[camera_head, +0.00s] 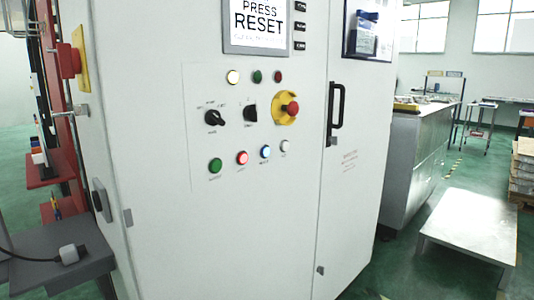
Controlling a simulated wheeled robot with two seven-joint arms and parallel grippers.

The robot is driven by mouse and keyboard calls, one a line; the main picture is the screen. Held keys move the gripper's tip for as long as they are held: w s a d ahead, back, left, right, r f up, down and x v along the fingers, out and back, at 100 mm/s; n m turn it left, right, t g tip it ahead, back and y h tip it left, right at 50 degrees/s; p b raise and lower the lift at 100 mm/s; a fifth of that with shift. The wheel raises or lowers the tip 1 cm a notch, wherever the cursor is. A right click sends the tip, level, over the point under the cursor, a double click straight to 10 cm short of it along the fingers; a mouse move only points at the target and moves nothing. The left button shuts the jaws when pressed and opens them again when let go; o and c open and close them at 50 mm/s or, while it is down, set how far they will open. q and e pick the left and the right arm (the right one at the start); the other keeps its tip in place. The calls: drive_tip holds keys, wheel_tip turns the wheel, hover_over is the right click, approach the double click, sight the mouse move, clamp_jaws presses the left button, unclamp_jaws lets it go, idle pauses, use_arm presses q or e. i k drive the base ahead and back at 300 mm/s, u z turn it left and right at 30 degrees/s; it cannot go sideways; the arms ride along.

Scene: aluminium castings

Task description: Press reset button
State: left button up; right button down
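A white control cabinet (230,230) fills the middle of the head view. Its screen (257,24) reads "PRESS RESET". A row of buttons sits low on the panel: a green button (216,165), a lit red button (242,157), a lit blue button (266,151) and a small whitish button (284,145). The labels under them are too small to read with certainty, so I cannot tell surely which one is reset. Neither my left nor my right gripper is in view, and nothing covers the buttons.
Above the buttons are two black rotary switches (214,118), a red emergency stop (292,108) on yellow, and small indicator lamps (257,76). A black door handle (336,106) sticks out at the right. A grey shelf (90,262) juts out at lower left; a low platform (470,224) stands right.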

sight(265, 152)
drive_tip(key=u, duration=0.45)
drive_tip(key=i, duration=0.55)
drive_tip(key=u, duration=0.25)
